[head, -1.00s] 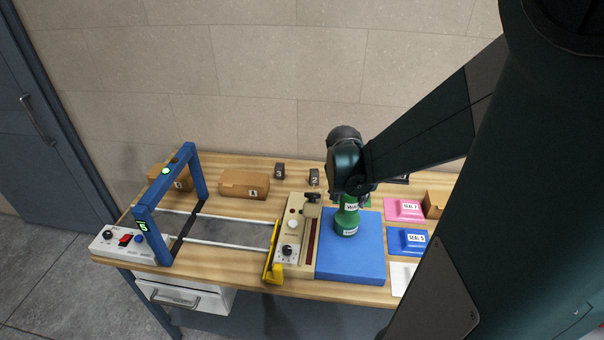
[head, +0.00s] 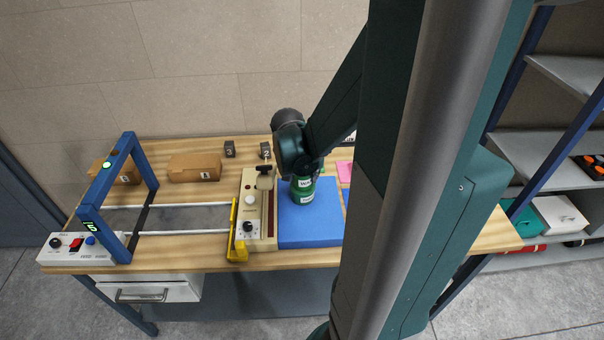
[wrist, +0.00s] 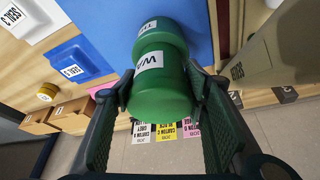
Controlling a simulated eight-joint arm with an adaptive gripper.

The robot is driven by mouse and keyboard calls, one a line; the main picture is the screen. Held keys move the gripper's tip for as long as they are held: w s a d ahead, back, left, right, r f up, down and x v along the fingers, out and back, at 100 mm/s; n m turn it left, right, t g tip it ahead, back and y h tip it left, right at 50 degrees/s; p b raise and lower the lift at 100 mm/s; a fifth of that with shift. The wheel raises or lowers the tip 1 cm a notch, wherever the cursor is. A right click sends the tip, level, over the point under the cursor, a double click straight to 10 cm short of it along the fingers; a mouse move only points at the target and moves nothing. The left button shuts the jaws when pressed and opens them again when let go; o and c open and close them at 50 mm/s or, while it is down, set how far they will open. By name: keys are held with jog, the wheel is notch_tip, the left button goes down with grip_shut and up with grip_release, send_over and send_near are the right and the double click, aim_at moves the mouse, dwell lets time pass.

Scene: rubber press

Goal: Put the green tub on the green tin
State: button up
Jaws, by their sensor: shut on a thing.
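The green tub (wrist: 160,85) is between the two fingers of my gripper (wrist: 160,78), which is shut on it; its white label faces the wrist camera. The green tin (wrist: 165,35) is directly beyond the tub, lined up with it, and the two appear to touch. In the head view the tub (head: 303,182) is above the tin (head: 300,197), which stands on a blue pad (head: 318,230). My gripper (head: 304,172) is at the tub's top, partly hidden by my wrist. I cannot tell whether the tub's weight rests on the tin.
A cream control unit (head: 258,215) with a yellow part (head: 238,235) stands left of the pad. A blue frame (head: 118,185) is farther left. A cardboard box (head: 194,167) and small numbered blocks (head: 229,149) stand behind. My arm hides the bench's right part.

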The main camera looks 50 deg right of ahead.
jog(key=shift+f, duration=0.15)
jog(key=o, duration=1.1)
jog(key=shift+r, duration=0.2)
jog(key=shift+p+v, duration=0.5)
jog(key=shift+v, duration=5.55)
jog(key=shift+s+f, duration=0.1)
